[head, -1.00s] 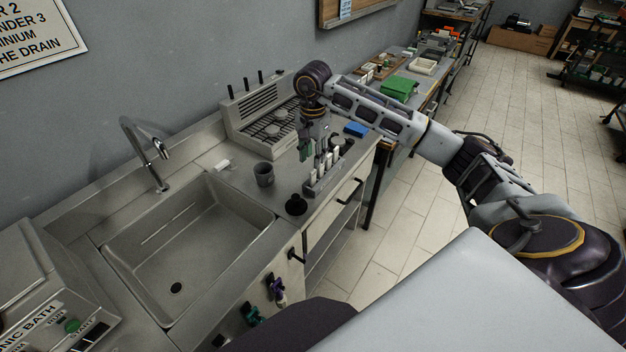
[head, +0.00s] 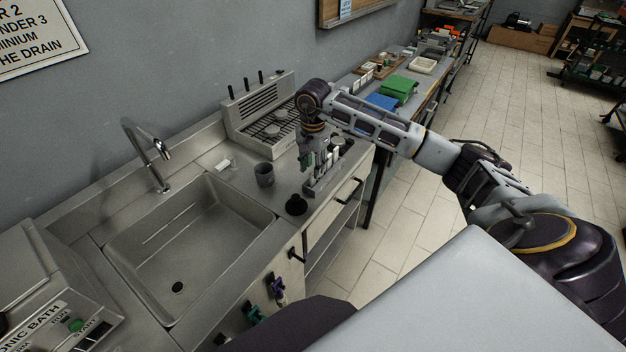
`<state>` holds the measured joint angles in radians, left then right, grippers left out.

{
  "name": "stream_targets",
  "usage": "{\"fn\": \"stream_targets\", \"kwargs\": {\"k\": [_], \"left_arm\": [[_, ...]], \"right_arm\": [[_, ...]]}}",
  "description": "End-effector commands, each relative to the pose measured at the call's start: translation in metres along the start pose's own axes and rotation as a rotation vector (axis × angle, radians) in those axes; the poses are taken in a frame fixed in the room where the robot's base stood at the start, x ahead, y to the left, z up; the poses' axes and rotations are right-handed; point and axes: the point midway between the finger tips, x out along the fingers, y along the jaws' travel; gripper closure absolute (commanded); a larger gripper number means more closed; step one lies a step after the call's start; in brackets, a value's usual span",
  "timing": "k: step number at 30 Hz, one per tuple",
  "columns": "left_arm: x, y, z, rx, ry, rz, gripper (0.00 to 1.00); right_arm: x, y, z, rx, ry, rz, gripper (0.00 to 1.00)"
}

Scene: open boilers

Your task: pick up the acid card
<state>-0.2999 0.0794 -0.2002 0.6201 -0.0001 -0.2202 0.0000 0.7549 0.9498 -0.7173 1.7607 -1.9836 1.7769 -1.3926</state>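I cannot pick out the acid card for certain; no card with readable acid lettering shows in the head view. My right gripper (head: 307,163) points down over the counter, beside the rack (head: 323,180) of slim white-topped tubes. A small green patch shows at its fingers; I cannot tell whether it is part of the gripper or a thing behind or between them. The finger gap is too small to make out. My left gripper is out of view.
A grey cup (head: 264,174) and a black round holder (head: 296,205) stand left of the rack. The sink (head: 190,245) with its tap (head: 150,155) lies further left. A hotplate unit (head: 262,112) stands behind. Green (head: 398,88) and blue (head: 381,101) items lie on the far bench.

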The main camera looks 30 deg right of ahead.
Motion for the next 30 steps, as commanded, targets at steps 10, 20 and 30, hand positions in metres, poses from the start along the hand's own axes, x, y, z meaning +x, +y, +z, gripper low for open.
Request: {"fn": "stream_targets", "kwargs": {"k": [10, 20, 30], "left_arm": [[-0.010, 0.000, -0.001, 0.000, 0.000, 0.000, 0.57], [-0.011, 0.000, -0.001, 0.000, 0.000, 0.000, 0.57], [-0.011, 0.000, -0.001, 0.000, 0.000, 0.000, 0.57]], "right_arm": [[0.030, 0.000, 0.001, 0.001, -0.002, 0.001, 0.66], [0.036, 0.000, 0.001, 0.000, -0.001, 0.000, 0.66], [0.036, 0.000, 0.001, 0.000, 0.000, 0.000, 0.75]]}}
